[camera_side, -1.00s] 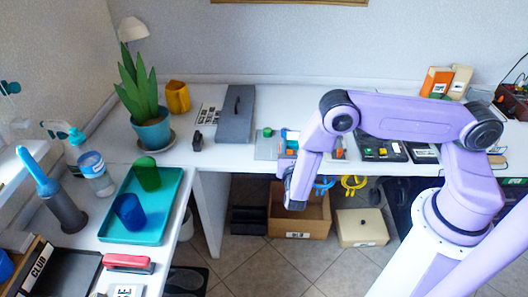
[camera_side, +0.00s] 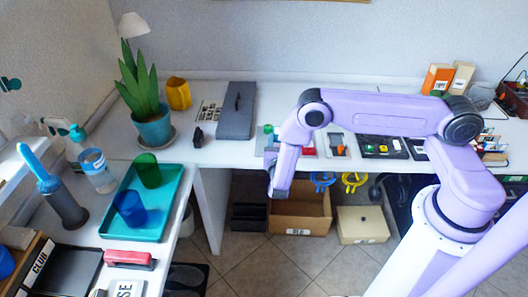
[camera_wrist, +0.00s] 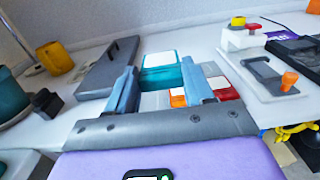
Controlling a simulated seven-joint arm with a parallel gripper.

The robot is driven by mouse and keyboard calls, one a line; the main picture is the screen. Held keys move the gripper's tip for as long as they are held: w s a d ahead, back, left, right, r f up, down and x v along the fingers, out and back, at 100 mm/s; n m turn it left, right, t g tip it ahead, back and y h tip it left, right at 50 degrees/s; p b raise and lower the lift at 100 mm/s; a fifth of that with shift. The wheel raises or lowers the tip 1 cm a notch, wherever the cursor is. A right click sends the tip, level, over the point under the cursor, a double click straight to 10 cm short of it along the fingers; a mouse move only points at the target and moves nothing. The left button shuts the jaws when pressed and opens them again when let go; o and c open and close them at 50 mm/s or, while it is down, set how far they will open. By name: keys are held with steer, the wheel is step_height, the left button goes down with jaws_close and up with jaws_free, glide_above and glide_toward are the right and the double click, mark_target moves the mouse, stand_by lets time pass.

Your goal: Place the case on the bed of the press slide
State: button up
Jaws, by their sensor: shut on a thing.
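The case (camera_wrist: 160,72) is a teal block with a white top, in the middle of the wrist view. My gripper (camera_wrist: 160,66) is shut on it, with one blue-grey finger on each side. In the side view my arm hides most of the gripper and case. Orange and red pieces (camera_wrist: 201,91) show beside the right finger. Farther right is a grey plate (camera_wrist: 262,74) with an orange knob. I cannot tell for sure which fixture is the press slide.
A dark grey lidded box (camera_side: 236,112) stands to the left, with a small black object (camera_side: 197,137) beside it. A yellow cup (camera_side: 178,93) and a potted plant (camera_side: 152,128) stand farther left. Black panels (camera_side: 382,147) lie to the right.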

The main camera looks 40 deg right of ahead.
steer(key=shift+w+f, duration=0.25)
steer(key=shift+w, duration=0.2)
steer(key=w+f, duration=0.6)
steer(key=shift+w+f, duration=0.1)
steer(key=shift+w, duration=0.1)
steer(key=shift+w+d+f, duration=0.1)
steer(key=shift+w+f, duration=0.1)
steer(key=shift+f, duration=0.05)
steer(key=shift+w+f, duration=0.1)
steer(key=shift+f, duration=1.25)
steer(key=shift+f, duration=0.2)
steer(key=o, duration=1.1)
steer(key=shift+o, duration=0.2)
